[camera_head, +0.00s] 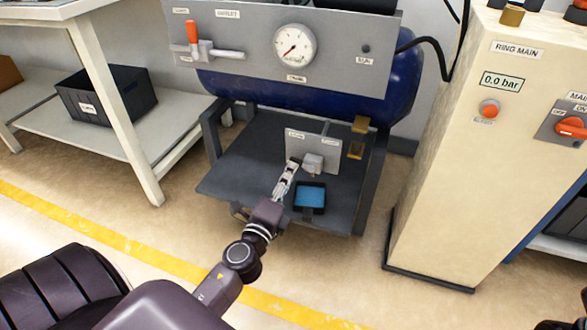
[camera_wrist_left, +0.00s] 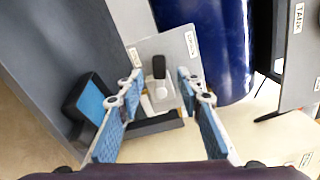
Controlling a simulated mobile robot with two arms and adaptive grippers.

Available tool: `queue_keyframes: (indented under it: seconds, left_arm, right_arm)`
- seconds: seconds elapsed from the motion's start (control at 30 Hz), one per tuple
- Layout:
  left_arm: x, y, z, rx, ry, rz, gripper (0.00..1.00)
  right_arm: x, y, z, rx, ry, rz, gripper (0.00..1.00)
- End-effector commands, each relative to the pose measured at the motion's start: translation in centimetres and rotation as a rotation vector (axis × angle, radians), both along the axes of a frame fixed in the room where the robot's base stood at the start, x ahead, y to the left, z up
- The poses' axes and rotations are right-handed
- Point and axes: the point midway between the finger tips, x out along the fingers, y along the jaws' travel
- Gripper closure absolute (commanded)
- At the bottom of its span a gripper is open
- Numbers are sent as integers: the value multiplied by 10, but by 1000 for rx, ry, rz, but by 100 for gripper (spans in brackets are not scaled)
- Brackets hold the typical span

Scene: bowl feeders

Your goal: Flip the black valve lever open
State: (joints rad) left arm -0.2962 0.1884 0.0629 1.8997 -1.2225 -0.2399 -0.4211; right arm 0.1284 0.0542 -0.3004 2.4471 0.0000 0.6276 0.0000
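The black valve lever (camera_wrist_left: 159,67) shows in the left wrist view. It stands on a pale valve body (camera_wrist_left: 158,95) in front of a grey labelled plate (camera_wrist_left: 172,47). In the head view the plate (camera_head: 316,150) sits on the dark lower shelf under the blue tank; I cannot make out the lever there. My left gripper (camera_head: 291,168) reaches in at the plate. In the left wrist view my left gripper (camera_wrist_left: 160,82) is open, one finger on each side of the lever, with visible gaps. I cannot tell how far the fingertips are in depth from it. My right gripper is not in view.
A small dark tray with a blue inside (camera_head: 310,197) is right of my left gripper. The blue tank (camera_head: 270,90) and gauge panel (camera_head: 245,50) overhang the shelf (camera_head: 235,180). A cream RING MAIN cabinet (camera_head: 455,150) stands right. A white bench (camera_head: 110,140) stands left.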

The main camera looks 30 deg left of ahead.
Motion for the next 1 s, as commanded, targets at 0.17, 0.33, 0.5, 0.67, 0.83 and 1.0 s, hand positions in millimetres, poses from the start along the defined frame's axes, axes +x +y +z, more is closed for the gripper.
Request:
queue_keyframes:
  seconds: [0.17,0.33,0.5,0.67,0.83,1.0]
  left_arm:
    - [27,7,0,0,-1,0,67]
    - [40,10,-1,0,1,0,67]
    - [42,10,-1,-2,3,1,67]
    - [41,10,-1,-2,1,1,71]
    - [41,10,-1,-2,1,1,90]
    - [41,10,-1,-2,1,1,100]
  right_arm:
    - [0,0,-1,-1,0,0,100]
    - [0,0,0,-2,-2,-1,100]
    - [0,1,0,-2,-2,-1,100]
    - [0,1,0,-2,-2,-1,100]
    - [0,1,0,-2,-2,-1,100]
    - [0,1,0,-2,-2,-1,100]
